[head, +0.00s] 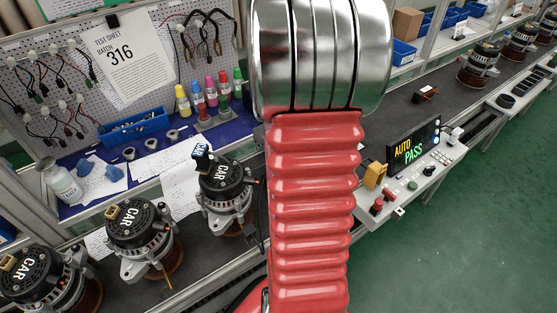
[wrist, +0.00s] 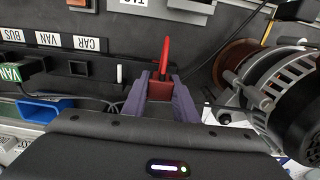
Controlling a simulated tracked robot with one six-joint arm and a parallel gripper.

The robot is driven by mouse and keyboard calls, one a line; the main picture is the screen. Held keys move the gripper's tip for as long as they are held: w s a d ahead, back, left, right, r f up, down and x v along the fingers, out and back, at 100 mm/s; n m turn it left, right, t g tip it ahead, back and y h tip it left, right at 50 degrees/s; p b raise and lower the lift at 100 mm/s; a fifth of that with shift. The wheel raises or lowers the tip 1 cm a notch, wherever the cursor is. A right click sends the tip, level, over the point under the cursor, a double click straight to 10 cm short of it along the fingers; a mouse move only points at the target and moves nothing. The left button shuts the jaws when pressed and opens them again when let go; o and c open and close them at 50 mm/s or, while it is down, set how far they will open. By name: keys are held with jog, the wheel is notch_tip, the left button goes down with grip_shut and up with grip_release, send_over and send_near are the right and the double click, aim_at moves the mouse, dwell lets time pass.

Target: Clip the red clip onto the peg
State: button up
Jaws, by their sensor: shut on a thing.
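My gripper (wrist: 160,84) shows in the wrist view, with its two purple fingers shut on the red clip (wrist: 165,58). The clip's narrow red part sticks up beyond the fingertips; its lower part lies between the fingers. A small white upright peg (wrist: 119,73) stands left of the fingers, by the dark labelled rail, apart from the clip. I cannot tell for certain that it is the task's peg. In the head view my red arm fills the middle, and the gripper and held clip are hidden.
In the wrist view an alternator (wrist: 270,85) is close on the right, and a green VAN connector (wrist: 32,66) and blue bin (wrist: 38,110) are at left. The head view shows several alternators (head: 145,235), a pegboard (head: 75,70) with hanging leads, and a control panel (head: 413,150).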

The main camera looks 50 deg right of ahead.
jog(key=shift+f, duration=0.8)
jog(key=o, duration=1.1)
jog(key=shift+r, duration=0.1)
notch_tip(320, 180, up, 14)
jog(key=shift+f, duration=0.25)
jog(key=shift+s, duration=0.1)
dwell(0.8)
